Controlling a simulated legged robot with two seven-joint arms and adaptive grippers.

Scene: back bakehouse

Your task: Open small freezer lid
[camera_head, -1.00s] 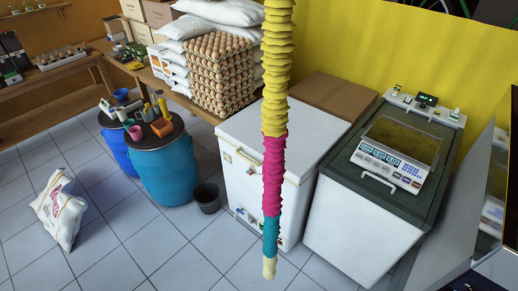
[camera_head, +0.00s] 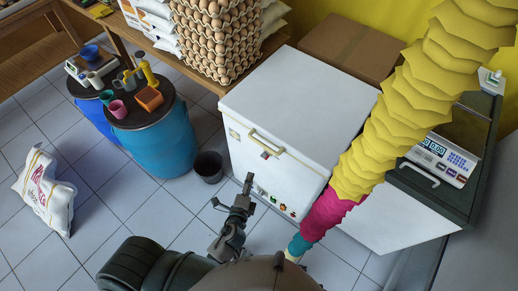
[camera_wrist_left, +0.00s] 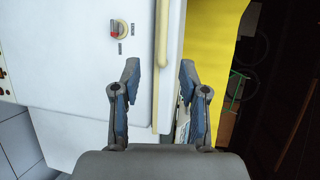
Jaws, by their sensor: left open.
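The small white freezer (camera_head: 275,130) stands in the middle of the head view with its lid (camera_head: 300,90) shut. A cream handle (camera_head: 266,144) is on its front near the lid's edge; the handle also shows in the left wrist view (camera_wrist_left: 162,40). My left gripper (camera_head: 248,183) is open in front of the freezer, below and left of the handle in the head view. In the wrist view the handle runs lengthwise in the gap between the open fingers (camera_wrist_left: 159,75); I see no contact. My right gripper is not in view.
A yellow, pink and teal hanging streamer (camera_head: 400,120) crosses in front of the freezer's right side. A cardboard box (camera_head: 352,42) is behind the freezer. Blue barrels (camera_head: 155,145) and a dark bin (camera_head: 208,166) are left.

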